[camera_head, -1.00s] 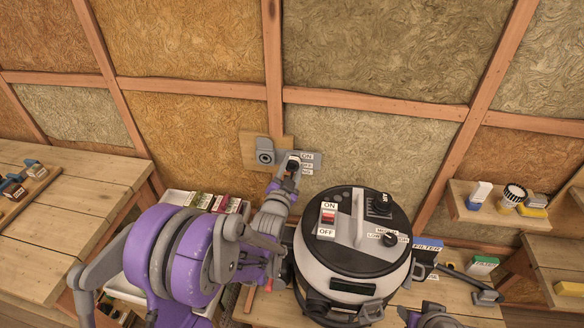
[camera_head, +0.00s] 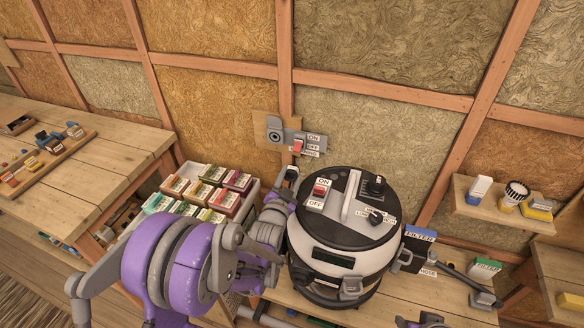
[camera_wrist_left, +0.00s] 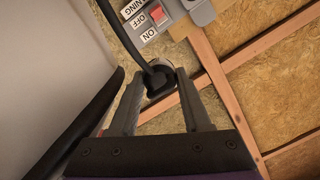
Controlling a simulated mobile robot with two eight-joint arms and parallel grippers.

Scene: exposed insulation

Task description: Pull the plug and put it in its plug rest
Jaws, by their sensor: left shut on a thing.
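My left gripper (camera_head: 290,178) is shut on a dark plug just in front of the wall, below the grey wall fitting (camera_head: 275,136). In the left wrist view the plug (camera_wrist_left: 158,82) sits between the fingertips, with a pale rim around its end and a black cable curving up from it. The fitting has an empty round opening. To its right is a red switch (camera_head: 298,146) with ON, OFF and warning labels; it also shows in the left wrist view (camera_wrist_left: 157,14). I cannot tell which part is the plug rest. A small part of my right arm shows at the bottom edge.
A round vacuum (camera_head: 345,235) stands on the bench close to the right of my left gripper. A bin of labelled boxes (camera_head: 207,190) is to its left. A wooden table (camera_head: 110,165) with a tool tray is further left. A shelf (camera_head: 500,212) hangs at right.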

